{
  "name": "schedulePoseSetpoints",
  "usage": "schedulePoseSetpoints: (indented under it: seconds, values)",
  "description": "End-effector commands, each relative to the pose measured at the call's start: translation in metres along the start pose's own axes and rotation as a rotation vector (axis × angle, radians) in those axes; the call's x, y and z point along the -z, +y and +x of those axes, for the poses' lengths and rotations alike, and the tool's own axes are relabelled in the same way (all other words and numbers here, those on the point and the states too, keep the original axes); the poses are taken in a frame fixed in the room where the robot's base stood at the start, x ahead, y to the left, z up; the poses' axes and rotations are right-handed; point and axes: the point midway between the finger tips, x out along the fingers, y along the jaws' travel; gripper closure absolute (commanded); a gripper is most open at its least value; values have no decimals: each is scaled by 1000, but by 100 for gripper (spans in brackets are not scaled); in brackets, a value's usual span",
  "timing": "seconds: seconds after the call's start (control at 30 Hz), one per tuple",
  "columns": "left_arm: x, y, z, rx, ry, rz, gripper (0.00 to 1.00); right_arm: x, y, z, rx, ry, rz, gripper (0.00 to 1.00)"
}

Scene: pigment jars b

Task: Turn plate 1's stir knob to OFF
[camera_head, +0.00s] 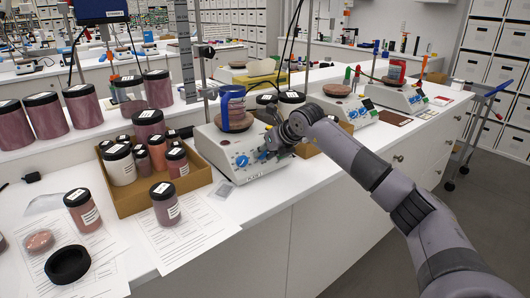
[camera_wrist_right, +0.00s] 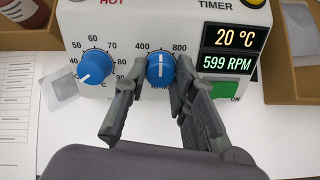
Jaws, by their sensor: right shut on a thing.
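Plate 1 (camera_head: 217,152) is a white stirrer hotplate on the bench, with a blue vessel (camera_head: 233,105) on top. Its stir knob (camera_wrist_right: 160,70) is blue, with its white line pointing straight up between the 400 and 800 marks. My right gripper (camera_wrist_right: 157,78) is shut on the stir knob, one finger on each side; it also shows at the plate's front in the head view (camera_head: 270,149). The lower part of the stir dial is hidden by the fingers. The temperature knob (camera_wrist_right: 95,68) is to the left, its line pointing lower left. The displays (camera_wrist_right: 232,50) read 20 °C and 599 RPM. My left gripper is not in view.
A cardboard tray (camera_head: 199,178) of pigment jars stands close left of plate 1. A small grey packet (camera_head: 222,190) lies in front. Another stirrer plate (camera_head: 349,110) stands further right.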

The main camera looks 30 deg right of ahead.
Motion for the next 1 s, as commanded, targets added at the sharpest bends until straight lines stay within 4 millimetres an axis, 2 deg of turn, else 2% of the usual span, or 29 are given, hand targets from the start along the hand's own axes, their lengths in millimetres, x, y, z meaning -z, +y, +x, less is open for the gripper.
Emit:
schedulePoseSetpoints:
  seconds: [0.37, 1.0]
  values:
    - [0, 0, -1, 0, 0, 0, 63, 0, 0, 0, 1, 1, -117, 100]
    - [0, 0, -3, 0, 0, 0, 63, 0, -1, 0, 3, 1, -697, 100]
